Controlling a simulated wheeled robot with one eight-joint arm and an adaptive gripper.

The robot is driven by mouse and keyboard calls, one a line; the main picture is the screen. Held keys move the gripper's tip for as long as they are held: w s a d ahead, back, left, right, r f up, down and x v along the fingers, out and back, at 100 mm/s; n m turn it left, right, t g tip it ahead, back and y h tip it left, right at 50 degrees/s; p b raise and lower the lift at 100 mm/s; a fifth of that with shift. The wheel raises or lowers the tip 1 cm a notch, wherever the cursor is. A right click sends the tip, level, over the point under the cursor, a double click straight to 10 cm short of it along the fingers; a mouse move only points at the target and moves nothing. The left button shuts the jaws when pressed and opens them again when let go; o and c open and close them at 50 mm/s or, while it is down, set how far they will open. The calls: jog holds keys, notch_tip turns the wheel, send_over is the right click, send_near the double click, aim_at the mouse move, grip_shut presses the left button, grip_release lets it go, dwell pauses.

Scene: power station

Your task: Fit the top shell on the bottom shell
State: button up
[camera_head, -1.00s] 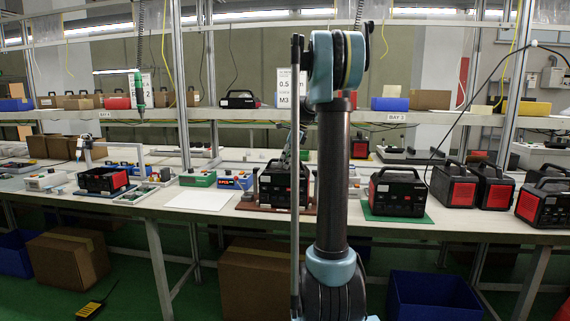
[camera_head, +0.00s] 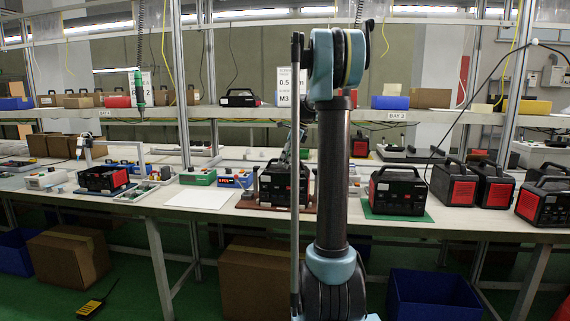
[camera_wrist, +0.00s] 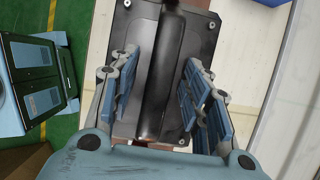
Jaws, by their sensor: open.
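A black power station with a red side panel (camera_head: 273,186) stands on a brown mat (camera_head: 250,206) on the bench, partly hidden behind my arm. In the wrist view its black top shell (camera_wrist: 205,22) shows screws at the corners and a thick carry handle (camera_wrist: 166,70) along its middle. My gripper (camera_wrist: 163,82) is open above it, with one set of blue-grey fingers on each side of the handle. I cannot tell whether the fingers touch it. The seam between top and bottom shell is hidden.
Another power station (camera_head: 396,190) stands close by on a green mat (camera_head: 425,217). Several more crowd the bench's right end. A white sheet (camera_head: 198,198) lies on the left, near a red-fronted unit (camera_head: 103,179). A shelf (camera_head: 200,115) runs behind, and uprights (camera_head: 180,80) rise there.

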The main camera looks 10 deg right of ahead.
jog(key=v, duration=1.1)
jog(key=shift+r, duration=0.25)
jog(key=s+a+f+n+h, duration=0.1)
jog(key=s+a+f+n, duration=0.2)
jog(key=s, duration=0.5)
jog(key=s+f+n+h, duration=0.1)
jog(key=s+f+n, duration=0.3)
jog(key=s, duration=0.4)
jog(key=s+a+f+n, duration=0.2)
jog(key=s+f+n, duration=0.15)
jog(key=s, duration=0.35)
jog(key=s+f+n+h, duration=0.2)
jog(key=s+f+n, duration=0.9)
jog(key=s+f, duration=0.8)
jog(key=shift+s+d+f+t, duration=0.4)
jog(key=shift+d+f, duration=0.1)
jog(key=shift+f, duration=0.1)
